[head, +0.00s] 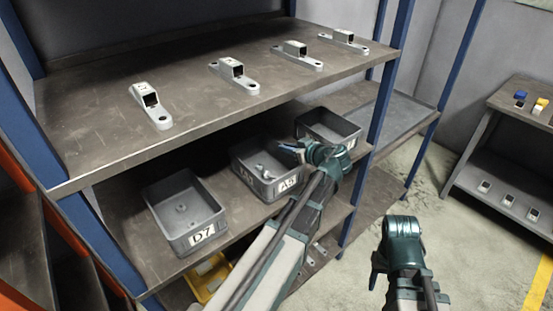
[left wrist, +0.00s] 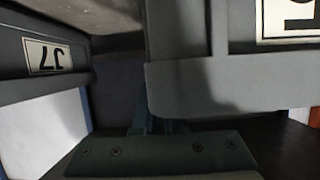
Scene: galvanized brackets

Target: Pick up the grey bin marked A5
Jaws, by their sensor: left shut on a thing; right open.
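The grey bin marked A5 (head: 254,181) sits on the middle shelf, between two other grey bins, with some light metal parts inside. Its label faces out. My left gripper (head: 291,149) is at its right side in the head view and is shut on it; the arm crosses in front of the shelf. In the left wrist view the bin's wall (left wrist: 235,85) is close up, with part of its label at the upper right. The fingertips are mostly hidden there. My right gripper (head: 376,272) is open and empty, out over the floor.
The bin marked D7 (head: 205,240) stands left of A5. Another grey bin (head: 330,119) stands close on the right, its label partly hidden; a J7 label (left wrist: 46,57) shows in the left wrist view. The upper shelf (head: 190,93) with several brackets overhangs. A yellow bin (head: 208,276) is below.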

